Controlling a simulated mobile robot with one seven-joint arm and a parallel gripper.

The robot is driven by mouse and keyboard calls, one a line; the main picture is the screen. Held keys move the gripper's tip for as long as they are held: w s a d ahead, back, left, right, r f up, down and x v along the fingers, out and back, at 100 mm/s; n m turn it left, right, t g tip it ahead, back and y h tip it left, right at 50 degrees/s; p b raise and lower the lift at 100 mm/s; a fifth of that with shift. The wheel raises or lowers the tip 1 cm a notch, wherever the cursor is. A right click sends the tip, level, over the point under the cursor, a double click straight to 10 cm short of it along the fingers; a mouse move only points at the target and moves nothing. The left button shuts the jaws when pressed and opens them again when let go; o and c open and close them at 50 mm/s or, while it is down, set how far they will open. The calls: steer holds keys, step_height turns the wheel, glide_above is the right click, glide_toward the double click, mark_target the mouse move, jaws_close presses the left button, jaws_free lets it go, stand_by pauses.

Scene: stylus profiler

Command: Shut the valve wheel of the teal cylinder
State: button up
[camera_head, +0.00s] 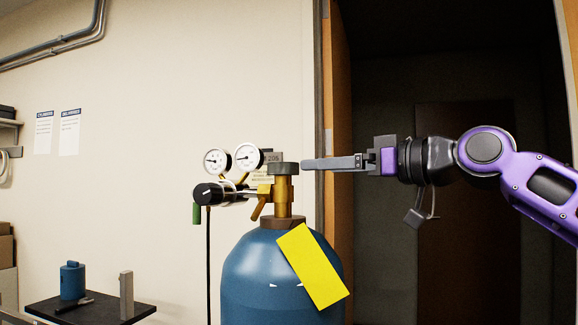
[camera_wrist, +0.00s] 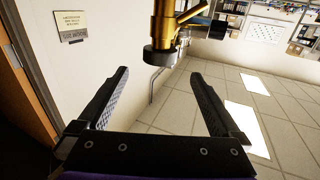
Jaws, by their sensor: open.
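The teal cylinder (camera_head: 256,275) stands upright with a yellow tag (camera_head: 312,266) hanging on its shoulder. Its dark grey valve wheel (camera_head: 284,168) sits on top of the brass valve (camera_head: 283,196). My gripper (camera_head: 304,164) is level with the wheel, with its fingertips just right of it. In the wrist view my gripper (camera_wrist: 159,75) is open and empty. The wheel (camera_wrist: 160,56) shows there just beyond the fingertips, roughly centred between them, below the brass valve, so that view looks upside down. I see no contact with the wheel.
A regulator with two gauges (camera_head: 246,157) and a black knob (camera_head: 208,194) stands left of the valve. A wall sign (camera_wrist: 71,26) is close by. A low dark table (camera_head: 92,312) holds a small blue container (camera_head: 72,281). Behind my arm is a dark doorway (camera_head: 395,80).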

mark_target(295, 168)
steer(key=p+x, duration=0.1)
steer(key=x, duration=0.8)
steer(key=shift+w+a, duration=0.1)
steer(key=shift+a, duration=0.1)
steer(key=c, duration=1.3)
steer(key=shift+f, duration=0.1)
